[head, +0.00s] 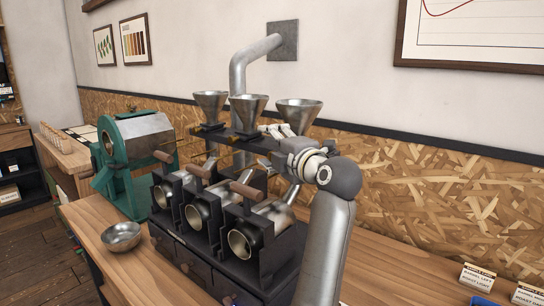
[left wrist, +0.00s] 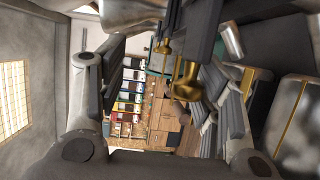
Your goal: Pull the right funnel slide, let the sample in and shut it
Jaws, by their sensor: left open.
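The three-barrel sample roaster (head: 215,262) stands on the wooden counter, with three steel funnels above it. The right funnel (head: 299,112) is upright. My left gripper (head: 268,146) is open just below it, pointing left, and hides its slide in the head view. In the left wrist view a brass knob (left wrist: 187,88) shows between the open fingers, nearer the right finger; I cannot tell whether they touch. A second brass knob (left wrist: 163,47) lies beyond. I cannot see whether a sample is in the right funnel. My right gripper is not in view.
The middle funnel (head: 248,110) and left funnel (head: 209,104) stand close by on the left. Wooden-handled barrels (head: 240,243) sit below my gripper. A steel bowl (head: 121,236) and a green machine (head: 125,165) are at left. The counter at right is mostly clear, with small label cards (head: 477,277).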

